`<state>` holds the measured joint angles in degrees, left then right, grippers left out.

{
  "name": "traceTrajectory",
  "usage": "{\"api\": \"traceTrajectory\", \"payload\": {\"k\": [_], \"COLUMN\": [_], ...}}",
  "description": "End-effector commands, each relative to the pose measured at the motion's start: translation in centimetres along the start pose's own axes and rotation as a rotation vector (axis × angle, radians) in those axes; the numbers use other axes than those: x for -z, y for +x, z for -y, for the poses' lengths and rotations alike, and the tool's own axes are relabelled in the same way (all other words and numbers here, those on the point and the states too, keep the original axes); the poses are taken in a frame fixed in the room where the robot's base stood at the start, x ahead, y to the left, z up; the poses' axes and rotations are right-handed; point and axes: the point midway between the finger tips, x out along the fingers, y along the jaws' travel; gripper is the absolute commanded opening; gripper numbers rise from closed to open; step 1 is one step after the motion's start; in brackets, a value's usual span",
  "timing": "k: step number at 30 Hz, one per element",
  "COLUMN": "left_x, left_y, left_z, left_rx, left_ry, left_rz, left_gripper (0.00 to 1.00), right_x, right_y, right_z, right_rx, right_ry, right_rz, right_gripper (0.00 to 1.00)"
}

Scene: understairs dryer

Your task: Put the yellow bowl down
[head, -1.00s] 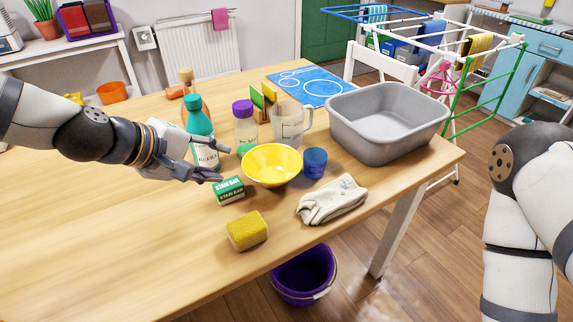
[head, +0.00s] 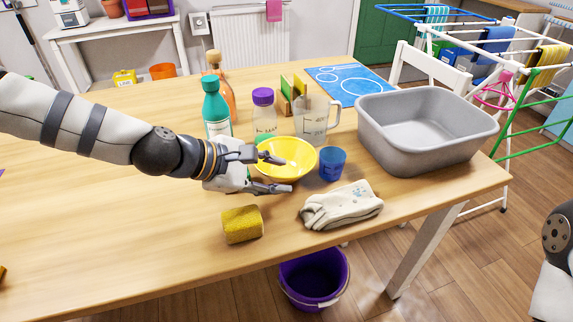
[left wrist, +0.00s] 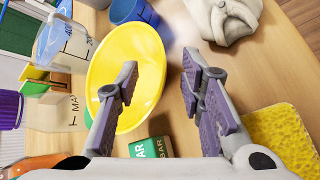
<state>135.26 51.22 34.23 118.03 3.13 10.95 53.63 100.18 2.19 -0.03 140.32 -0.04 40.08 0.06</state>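The yellow bowl (head: 298,150) appears to sit upright on the wooden table; it also shows in the left wrist view (left wrist: 145,50). In the left wrist view, one finger of the gripper (left wrist: 160,72) overlaps the bowl's interior and the other is over bare table outside the rim. I cannot tell whether the first finger touches the bowl. My right gripper is out of view; only part of my right arm shows at the right edge.
A blue cup (head: 332,164), clear jug (head: 314,122) and purple-capped bottle (head: 264,112) stand close around the bowl. A grey basin (head: 427,130) stands right.

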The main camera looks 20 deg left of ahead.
Motion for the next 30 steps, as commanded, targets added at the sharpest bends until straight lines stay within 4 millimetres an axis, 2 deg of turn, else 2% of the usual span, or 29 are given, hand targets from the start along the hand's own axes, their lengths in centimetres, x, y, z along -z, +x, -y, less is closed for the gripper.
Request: {"api": "traceTrajectory", "payload": {"k": [1, 3, 10, 15, 25, 30], "left_x": [0.5, 0.3, 0.0, 0.0, -0.1, -1.3], "left_y": [1.2, 1.9, 1.8, 1.8, 1.7, 0.5], "left_z": [0.4, 0.3, -0.1, -0.1, -0.2, -1.1], "left_rx": [0.008, 0.005, -0.002, -0.002, -0.004, -0.01], "left_ry": [-0.005, -0.003, 0.001, 0.001, 0.003, 0.008], "left_rz": [-0.005, -0.003, -0.001, -0.001, 0.0, 0.002], "left_gripper": [0.35, 0.35, 0.35, 0.0, 0.0, 0.0], "right_x": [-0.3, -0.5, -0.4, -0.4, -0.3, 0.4], "right_y": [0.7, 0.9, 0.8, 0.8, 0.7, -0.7], "right_z": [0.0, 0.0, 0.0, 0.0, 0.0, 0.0], "right_rx": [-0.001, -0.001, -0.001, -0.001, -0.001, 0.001], "right_ry": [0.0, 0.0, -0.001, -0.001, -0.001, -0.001], "right_rz": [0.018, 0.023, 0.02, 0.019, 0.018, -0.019], "right_gripper": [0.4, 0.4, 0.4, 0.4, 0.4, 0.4]}}
